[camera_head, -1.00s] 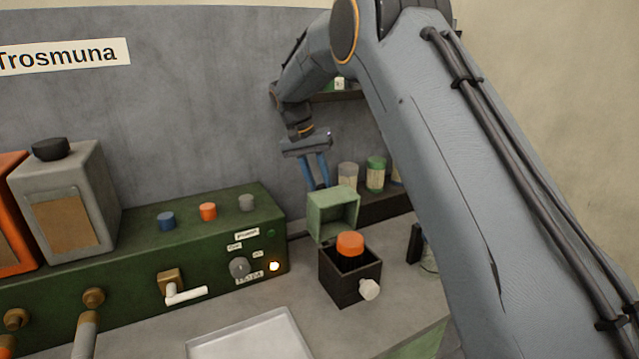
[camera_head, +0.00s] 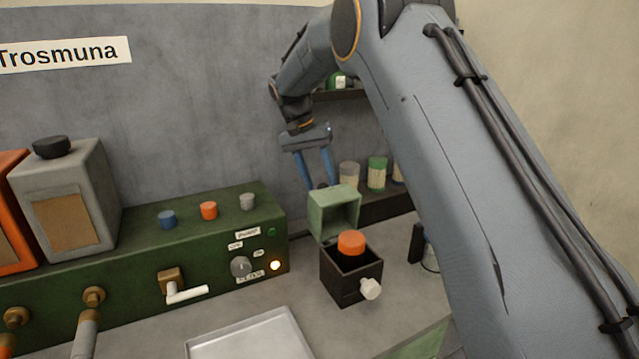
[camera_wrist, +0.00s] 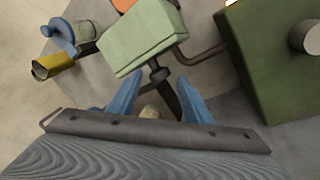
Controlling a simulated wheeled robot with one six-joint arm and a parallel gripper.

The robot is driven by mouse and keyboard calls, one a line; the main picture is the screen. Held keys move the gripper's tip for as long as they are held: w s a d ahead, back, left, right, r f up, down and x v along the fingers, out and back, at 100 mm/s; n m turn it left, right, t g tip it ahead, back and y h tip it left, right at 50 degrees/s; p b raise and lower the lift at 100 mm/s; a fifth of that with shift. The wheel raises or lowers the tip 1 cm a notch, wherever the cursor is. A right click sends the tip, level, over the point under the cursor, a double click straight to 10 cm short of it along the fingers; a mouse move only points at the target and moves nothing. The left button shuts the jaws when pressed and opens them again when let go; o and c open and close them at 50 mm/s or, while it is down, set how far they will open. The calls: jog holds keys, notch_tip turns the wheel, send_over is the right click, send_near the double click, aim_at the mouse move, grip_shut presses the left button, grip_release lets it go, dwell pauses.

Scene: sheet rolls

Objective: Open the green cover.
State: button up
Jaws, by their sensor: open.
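The green cover (camera_head: 333,211) is tipped up and back on the dark box (camera_head: 350,285), with its hollow inside facing the front. The box's top is uncovered, and an orange button (camera_head: 351,243) shows in it. The box has a white knob (camera_head: 370,289) on its front. My gripper (camera_head: 321,186) is open and empty, just behind and above the cover. In the wrist view, the cover (camera_wrist: 143,40) lies beyond the blue fingertips, and the open gripper (camera_wrist: 156,82) has nothing between its fingers. Whether a fingertip touches the cover, I cannot tell.
A green control panel (camera_head: 140,260) with colored buttons, a dial and a lever stands to the left. Jars (camera_head: 376,174) stand on a shelf behind the cover. A light tray (camera_head: 255,335) lies in front.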

jog(key=b+v, duration=0.1)
jog(key=v, duration=0.5)
jog(key=shift+a+r+b, duration=0.15)
jog(key=shift+r+b, duration=0.15)
